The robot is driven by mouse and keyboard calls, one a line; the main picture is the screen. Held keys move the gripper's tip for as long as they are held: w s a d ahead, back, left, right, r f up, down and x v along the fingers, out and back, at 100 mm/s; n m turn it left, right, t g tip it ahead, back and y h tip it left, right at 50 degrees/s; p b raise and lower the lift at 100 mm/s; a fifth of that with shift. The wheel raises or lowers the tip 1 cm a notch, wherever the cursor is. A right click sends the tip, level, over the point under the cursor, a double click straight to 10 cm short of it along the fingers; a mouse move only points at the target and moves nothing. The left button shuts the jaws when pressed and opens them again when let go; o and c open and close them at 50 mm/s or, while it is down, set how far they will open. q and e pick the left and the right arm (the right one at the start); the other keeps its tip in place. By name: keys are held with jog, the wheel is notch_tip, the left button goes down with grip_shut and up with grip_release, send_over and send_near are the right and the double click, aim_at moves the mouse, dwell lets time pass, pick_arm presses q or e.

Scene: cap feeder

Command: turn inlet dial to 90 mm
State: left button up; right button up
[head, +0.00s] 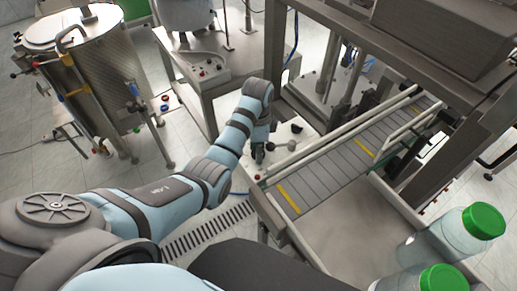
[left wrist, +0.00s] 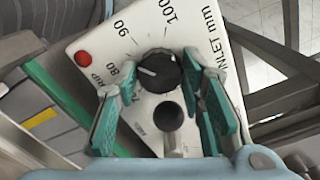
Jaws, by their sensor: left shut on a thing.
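The inlet dial (left wrist: 166,76) is a round black knob with a white pointer line, on a white panel (left wrist: 150,108) marked "INLET mm". Its scale shows 80, 90 and 100. The pointer aims left, close to the 80 side and below the 90. My left gripper (left wrist: 158,74) has its teal fingers on either side of the dial and is shut on it. In the head view, my left gripper (head: 258,153) reaches down at the panel (head: 283,134) beside the conveyor; the dial is hard to make out there. My right gripper is not in view.
A black ball knob on a stem (left wrist: 169,117) stands just below the dial, between my fingers. A red button (left wrist: 83,58) is at the panel's left. The conveyor (head: 335,174) runs alongside. Green-capped bottles (head: 450,235) stand at the lower right.

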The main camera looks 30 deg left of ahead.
pick_arm(q)
jog(key=shift+w+a+r+m, duration=0.1)
jog(key=shift+r+m, duration=0.05)
jog(key=shift+m, duration=0.45)
jog(key=o, duration=0.9)
jog(key=shift+o, duration=1.2)
